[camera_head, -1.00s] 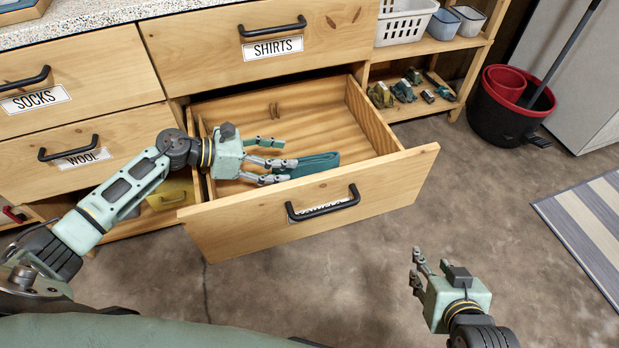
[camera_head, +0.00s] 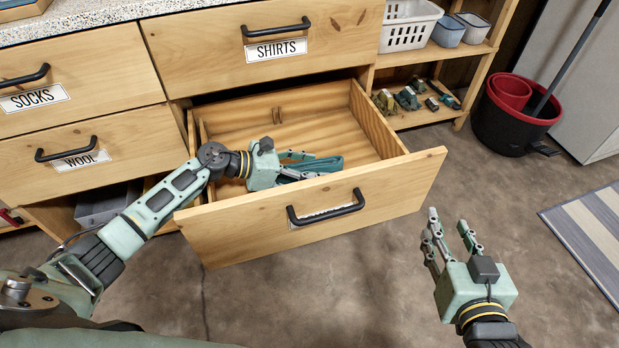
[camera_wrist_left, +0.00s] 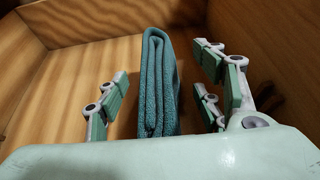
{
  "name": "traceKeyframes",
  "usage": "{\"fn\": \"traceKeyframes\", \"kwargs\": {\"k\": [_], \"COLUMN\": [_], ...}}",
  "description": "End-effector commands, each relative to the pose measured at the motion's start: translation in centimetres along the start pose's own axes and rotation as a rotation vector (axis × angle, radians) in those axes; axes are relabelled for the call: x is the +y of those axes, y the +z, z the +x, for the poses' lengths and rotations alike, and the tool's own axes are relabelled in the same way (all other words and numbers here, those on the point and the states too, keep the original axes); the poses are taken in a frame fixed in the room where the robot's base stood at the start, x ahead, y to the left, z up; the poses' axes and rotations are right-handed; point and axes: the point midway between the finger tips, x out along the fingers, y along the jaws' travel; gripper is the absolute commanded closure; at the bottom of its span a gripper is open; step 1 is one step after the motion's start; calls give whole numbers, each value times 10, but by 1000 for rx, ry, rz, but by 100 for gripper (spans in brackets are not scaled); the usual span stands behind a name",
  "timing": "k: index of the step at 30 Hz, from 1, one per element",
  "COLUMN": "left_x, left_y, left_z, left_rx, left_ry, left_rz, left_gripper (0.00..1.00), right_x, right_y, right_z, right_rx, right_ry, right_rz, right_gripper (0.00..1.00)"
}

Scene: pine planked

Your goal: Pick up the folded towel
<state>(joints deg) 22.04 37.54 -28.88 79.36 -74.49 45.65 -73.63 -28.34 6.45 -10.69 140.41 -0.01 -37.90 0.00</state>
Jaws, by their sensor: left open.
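The folded towel (camera_head: 322,164) is teal and lies in the open drawer (camera_head: 413,171), near its front wall. It also shows in the left wrist view (camera_wrist_left: 158,85), lying between the spread fingers, with a visible gap on each side. My left gripper (camera_head: 298,165) reaches down into the drawer and is open around the towel's near end. Part of the towel is hidden behind it in the head view. My right gripper (camera_head: 452,238) is open and empty, above the floor to the right of the drawer.
The drawer's front panel, with a black handle (camera_head: 326,207), stands before my left gripper. Closed drawers labelled SHIRTS, SOCKS and WOOL surround it. A shelf (camera_head: 411,119) with small items and a black-and-red bucket (camera_head: 512,115) are at the right.

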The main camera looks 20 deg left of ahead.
Motion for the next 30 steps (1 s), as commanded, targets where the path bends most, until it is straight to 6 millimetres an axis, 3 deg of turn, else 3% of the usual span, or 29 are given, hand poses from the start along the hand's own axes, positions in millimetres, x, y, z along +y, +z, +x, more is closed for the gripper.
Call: {"fn": "traceKeyframes", "kwargs": {"k": [4,24,30], "left_x": [0,0,1], "left_y": [0,0,1], "left_z": [0,-1,-1], "left_rx": [1,1,-1], "left_ry": [0,1,2], "left_rz": [0,1,2], "left_gripper": [40,98,100], "right_x": [0,0,0], "right_y": [0,1,0], "right_z": [0,0,0], "right_rx": [-1,-3,-3], "right_ry": [0,0,0], "right_rz": [0,0,0], "right_gripper": [60,60,60]}}
